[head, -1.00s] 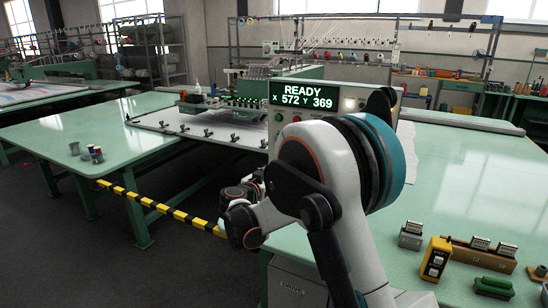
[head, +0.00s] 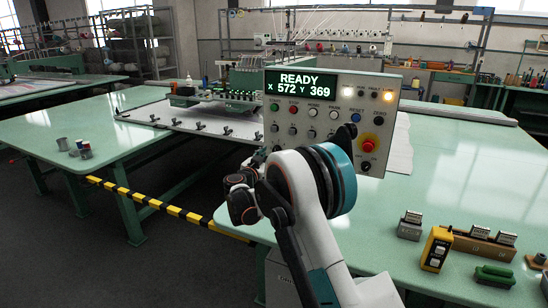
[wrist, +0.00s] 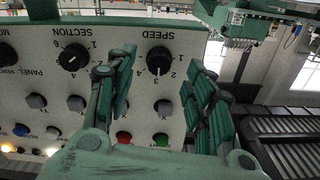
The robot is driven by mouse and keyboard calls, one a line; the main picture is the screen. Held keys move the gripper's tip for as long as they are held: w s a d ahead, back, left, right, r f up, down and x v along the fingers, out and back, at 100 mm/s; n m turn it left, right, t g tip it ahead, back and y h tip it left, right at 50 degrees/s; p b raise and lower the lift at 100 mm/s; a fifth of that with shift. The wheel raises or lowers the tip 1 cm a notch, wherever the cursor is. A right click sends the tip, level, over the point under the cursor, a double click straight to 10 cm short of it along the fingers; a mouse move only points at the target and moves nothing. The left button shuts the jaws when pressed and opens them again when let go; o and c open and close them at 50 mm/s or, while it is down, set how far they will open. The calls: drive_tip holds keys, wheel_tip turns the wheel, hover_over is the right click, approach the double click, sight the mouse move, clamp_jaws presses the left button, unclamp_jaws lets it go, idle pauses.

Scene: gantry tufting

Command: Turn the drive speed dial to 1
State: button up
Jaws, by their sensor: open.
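The speed dial (wrist: 159,63) is a round black knob with a white pointer line, on the pale control panel (wrist: 60,100) in the wrist view. The panel appears upside down there, and the pointer aims toward the bottom of the picture; the small numbers around it are hard to match to it. My gripper (wrist: 158,75) is open, with its green fingers on either side of the dial in the picture. I cannot tell whether they reach or touch it. In the head view the panel (head: 345,105) shows READY, and my arm hides its lower left part.
A similar section dial (wrist: 73,57) sits beside it. Grey buttons, a red button (wrist: 124,137) and a green button (wrist: 160,139) are close to the fingers. A red stop knob (head: 368,146) is at the panel's right.

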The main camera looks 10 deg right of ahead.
drive_tip(key=shift+b+x, duration=0.4)
drive_tip(key=shift+x, duration=1.55)
drive_tip(key=shift+c, duration=0.5)
drive_tip(key=c, duration=1)
